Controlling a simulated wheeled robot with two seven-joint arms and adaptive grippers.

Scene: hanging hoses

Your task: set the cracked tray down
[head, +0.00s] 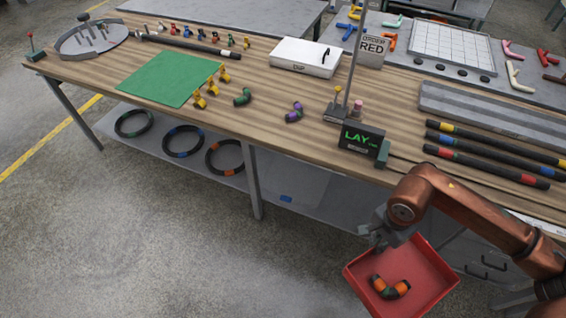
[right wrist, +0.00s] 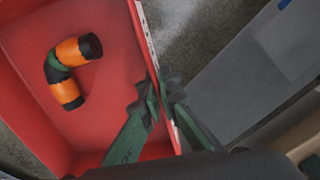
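The red tray (head: 428,283) hangs in the air in front of the workbench, at the lower right of the head view. An orange and dark elbow hose piece (head: 390,288) lies in it. My right gripper (head: 385,240) is at the tray's far left rim. In the right wrist view, the gripper's green fingers (right wrist: 160,100) are closed on either side of the tray wall (right wrist: 147,45), which has pale speckled marks along its edge. The elbow (right wrist: 68,70) lies on the tray floor there. No crack can be made out clearly. My left gripper is not in view.
The wooden workbench (head: 290,105) holds a green mat (head: 168,78), a white case (head: 305,57), a small LAY display (head: 361,137) and dark hoses (head: 490,150) at right. Bare floor (head: 150,240) lies in front.

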